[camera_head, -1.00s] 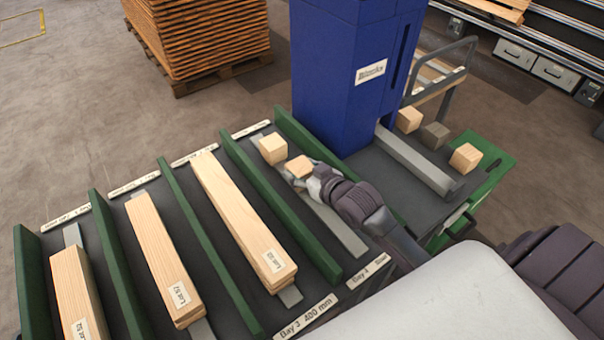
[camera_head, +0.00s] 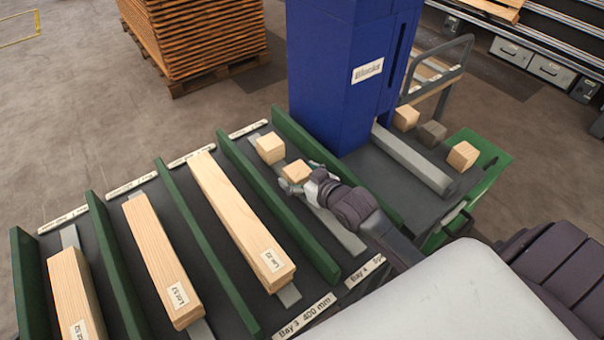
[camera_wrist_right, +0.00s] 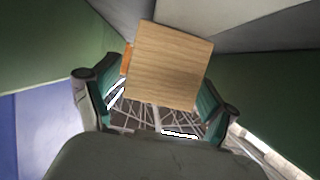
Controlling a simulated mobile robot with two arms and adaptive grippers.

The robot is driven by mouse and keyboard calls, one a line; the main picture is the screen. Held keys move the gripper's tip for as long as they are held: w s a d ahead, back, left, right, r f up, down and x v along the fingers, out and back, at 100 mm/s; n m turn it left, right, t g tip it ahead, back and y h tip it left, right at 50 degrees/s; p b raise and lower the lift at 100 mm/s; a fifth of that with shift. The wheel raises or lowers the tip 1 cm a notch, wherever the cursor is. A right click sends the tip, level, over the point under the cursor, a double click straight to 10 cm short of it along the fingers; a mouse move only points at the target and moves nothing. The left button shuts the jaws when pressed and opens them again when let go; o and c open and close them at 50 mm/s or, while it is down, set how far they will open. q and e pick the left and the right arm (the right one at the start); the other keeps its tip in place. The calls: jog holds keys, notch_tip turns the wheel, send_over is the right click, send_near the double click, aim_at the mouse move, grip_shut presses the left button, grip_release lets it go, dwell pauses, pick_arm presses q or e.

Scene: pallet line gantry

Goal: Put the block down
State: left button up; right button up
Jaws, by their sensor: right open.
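A light wooden block (camera_head: 296,171) sits in Bay 4, in line with another wooden block (camera_head: 270,148) just beyond it. My right gripper (camera_head: 299,178) is around its near side. In the right wrist view the block (camera_wrist_right: 168,65) lies between the two spread green-padded fingers of the gripper (camera_wrist_right: 157,100). The gripper is open. A small gap shows by the right finger; whether the left one touches is unclear. The block's underside is hidden in the head view. My left gripper is not in view.
Green dividers (camera_head: 240,180) flank the bay. A blue machine column (camera_head: 345,80) stands close behind on the right. Long timbers (camera_head: 240,222) lie in the bays to the left. Several short blocks, one (camera_head: 462,155) near a green bracket, sit at the right.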

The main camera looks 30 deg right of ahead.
jog(key=v, duration=1.2)
jog(key=shift+s, duration=0.1)
